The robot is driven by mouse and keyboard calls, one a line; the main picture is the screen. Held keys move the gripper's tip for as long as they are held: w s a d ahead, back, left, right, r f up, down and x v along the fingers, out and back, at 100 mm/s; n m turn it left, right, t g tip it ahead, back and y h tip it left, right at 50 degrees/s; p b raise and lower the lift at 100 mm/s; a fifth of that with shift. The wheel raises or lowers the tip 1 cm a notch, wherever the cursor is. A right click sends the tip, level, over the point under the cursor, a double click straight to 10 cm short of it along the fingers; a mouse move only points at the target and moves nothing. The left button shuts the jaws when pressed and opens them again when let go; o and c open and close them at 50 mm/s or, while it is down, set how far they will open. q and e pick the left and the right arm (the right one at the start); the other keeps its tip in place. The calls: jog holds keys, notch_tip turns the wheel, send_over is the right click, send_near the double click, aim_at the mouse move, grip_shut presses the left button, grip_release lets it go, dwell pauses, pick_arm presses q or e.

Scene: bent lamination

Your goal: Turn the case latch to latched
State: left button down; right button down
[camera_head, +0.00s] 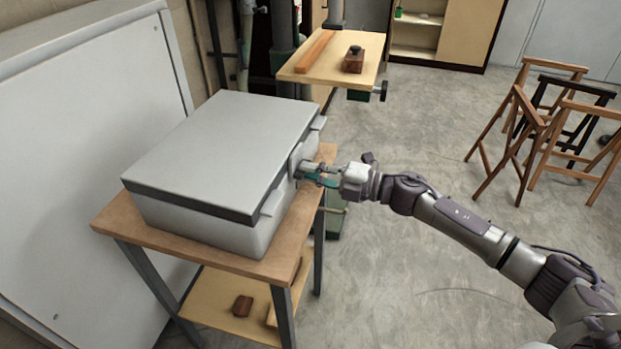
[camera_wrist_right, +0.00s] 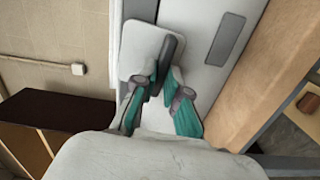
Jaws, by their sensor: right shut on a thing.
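A grey case (camera_head: 215,150) with a dark band under its lid sits closed on a wooden-topped table. Its latch (camera_head: 297,158) is on the side facing my right arm. In the right wrist view, the latch is a dark bar (camera_wrist_right: 167,55) on a pale rounded plate (camera_wrist_right: 140,48). My right gripper (camera_head: 309,171) is at this latch. In the right wrist view, its teal-backed fingers (camera_wrist_right: 165,92) are shut on the dark bar, and the fingers hide its lower end. My left gripper is not in view.
The case's table (camera_head: 115,222) has a lower shelf (camera_head: 210,292) with small wooden blocks. A drill-press table (camera_head: 300,70) holding a plank and a block stands behind. The floor between is clear.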

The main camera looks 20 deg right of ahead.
jog(key=shift+f+n, duration=0.1)
jog(key=shift+n, duration=0.4)
jog(key=shift+b, duration=0.3)
jog(key=c, duration=1.2)
grip_release()
jog(key=shift+w, duration=0.1)
jog(key=shift+d, duration=0.1)
jog(key=v, duration=1.2)
